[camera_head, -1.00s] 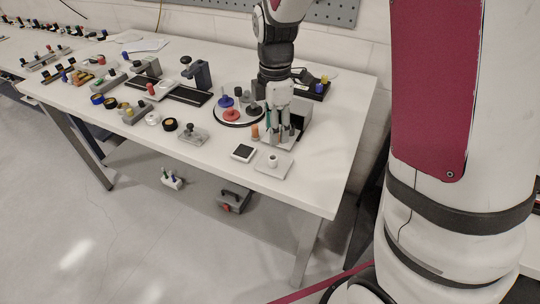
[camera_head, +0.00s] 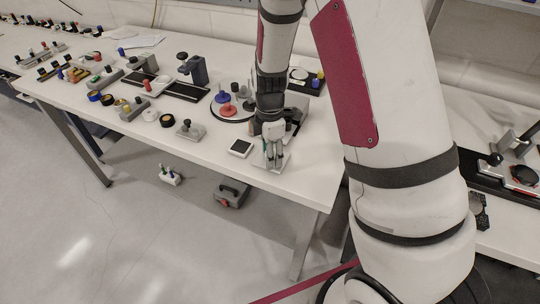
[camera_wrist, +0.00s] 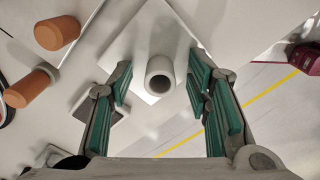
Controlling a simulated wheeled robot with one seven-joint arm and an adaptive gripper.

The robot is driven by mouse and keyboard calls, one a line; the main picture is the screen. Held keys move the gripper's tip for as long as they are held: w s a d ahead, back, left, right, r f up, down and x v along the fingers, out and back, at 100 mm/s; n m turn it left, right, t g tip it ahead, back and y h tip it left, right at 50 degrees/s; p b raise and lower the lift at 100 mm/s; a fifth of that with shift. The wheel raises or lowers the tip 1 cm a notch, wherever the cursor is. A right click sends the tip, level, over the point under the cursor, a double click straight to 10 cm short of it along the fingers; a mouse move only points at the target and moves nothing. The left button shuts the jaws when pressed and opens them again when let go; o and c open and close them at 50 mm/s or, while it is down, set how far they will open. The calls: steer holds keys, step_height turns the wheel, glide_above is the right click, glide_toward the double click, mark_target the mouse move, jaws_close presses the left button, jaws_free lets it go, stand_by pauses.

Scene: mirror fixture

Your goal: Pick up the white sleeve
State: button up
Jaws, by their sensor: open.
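The white sleeve (camera_wrist: 160,72) is a hollow tube with a dark bore, standing on a pale square plate (camera_wrist: 150,30) in the wrist view. My gripper (camera_head: 273,160) is open over that plate near the table's front edge. In the wrist view its green-padded fingers stand on the left and right of the sleeve, with gaps visible on both sides. I cannot tell the height of the fingertips against the sleeve. In the head view the gripper hides the sleeve, and only the plate's edges (camera_head: 285,165) show.
A dark square pad (camera_head: 240,148) lies just left of the plate. A round tray (camera_head: 219,112) with blue and red pieces is behind. Floor lies beyond the table's front edge.

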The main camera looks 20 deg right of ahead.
steer(key=c, duration=0.8)
steer(key=shift+c, duration=0.2)
steer(key=shift+r, duration=0.1)
